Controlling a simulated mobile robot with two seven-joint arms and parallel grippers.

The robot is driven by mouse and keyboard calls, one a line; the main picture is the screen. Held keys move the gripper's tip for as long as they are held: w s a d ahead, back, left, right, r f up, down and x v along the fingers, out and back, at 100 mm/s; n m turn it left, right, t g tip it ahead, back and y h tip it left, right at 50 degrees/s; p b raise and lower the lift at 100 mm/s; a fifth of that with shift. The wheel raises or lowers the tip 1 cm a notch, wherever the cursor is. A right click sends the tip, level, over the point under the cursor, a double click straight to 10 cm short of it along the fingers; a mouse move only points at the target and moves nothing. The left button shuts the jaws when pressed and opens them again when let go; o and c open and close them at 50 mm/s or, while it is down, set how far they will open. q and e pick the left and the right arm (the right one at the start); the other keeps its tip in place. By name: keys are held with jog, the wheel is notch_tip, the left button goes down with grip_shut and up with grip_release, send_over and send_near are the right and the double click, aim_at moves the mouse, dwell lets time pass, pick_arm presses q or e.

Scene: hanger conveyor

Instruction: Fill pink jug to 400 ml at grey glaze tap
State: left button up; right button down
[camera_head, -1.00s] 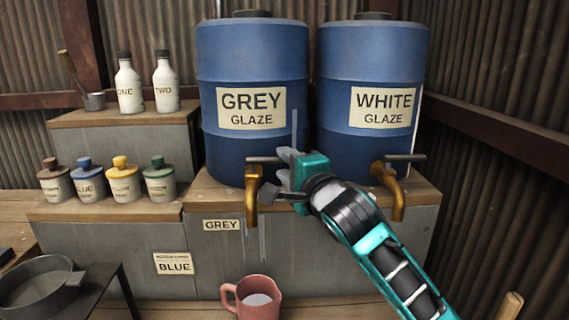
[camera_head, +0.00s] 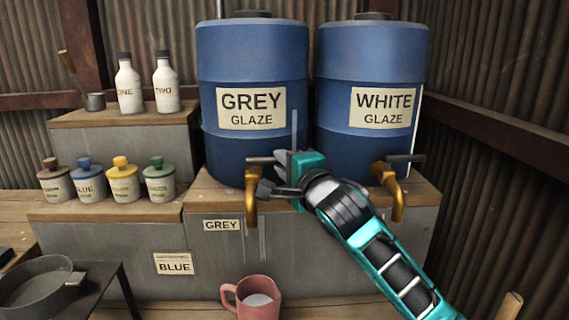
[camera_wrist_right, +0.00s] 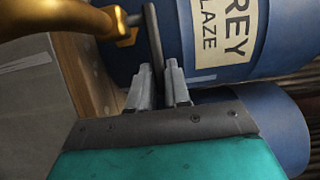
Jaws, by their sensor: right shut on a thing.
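The pink jug (camera_head: 270,310) stands upright at the bottom of the head view, below the brass tap (camera_head: 251,200) of the grey glaze drum. A pale, greyish-white surface shows inside it; I cannot read its level. Thin pale streaks show under the tap; I cannot tell whether they are liquid or marks. My right gripper (camera_head: 269,172) is at the tap's dark bar handle (camera_head: 262,160). In the right wrist view the handle (camera_wrist_right: 154,40) runs between its fingers (camera_wrist_right: 160,85), which are shut on it. My left gripper is not in view.
The white glaze drum (camera_head: 373,75) and its tap (camera_head: 390,185) are close to my right forearm. Several lidded jars (camera_head: 122,185) and two white bottles (camera_head: 128,85) stand on the left steps. A grey pan (camera_head: 35,290) is at lower left. A wooden handle (camera_head: 510,305) shows at lower right.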

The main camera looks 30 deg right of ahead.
jog(key=shift+a+h, duration=0.15)
jog(key=shift+h, duration=0.15)
jog(key=shift+s+a+m+g+h, duration=0.15)
jog(key=shift+s+a+m+h, duration=0.05)
jog(key=shift+m+h, duration=0.45)
jog(key=shift+s+a+m+g+h, duration=0.2)
jog(key=shift+m+h, duration=0.35)
jog(key=shift+h, duration=0.2)
jog(key=shift+s+a+m+g+h+b, duration=0.2)
jog(key=shift+m+h+b, duration=0.15)
jog(key=shift+h, duration=0.3)
jog(key=shift+s+a+m+g+h+b, duration=0.15)
jog(key=shift+m+h+b, duration=0.1)
jog(key=shift+m+h, duration=0.3)
jog(key=c, duration=1.2)
grip_release()
jog(key=shift+o, duration=0.2)
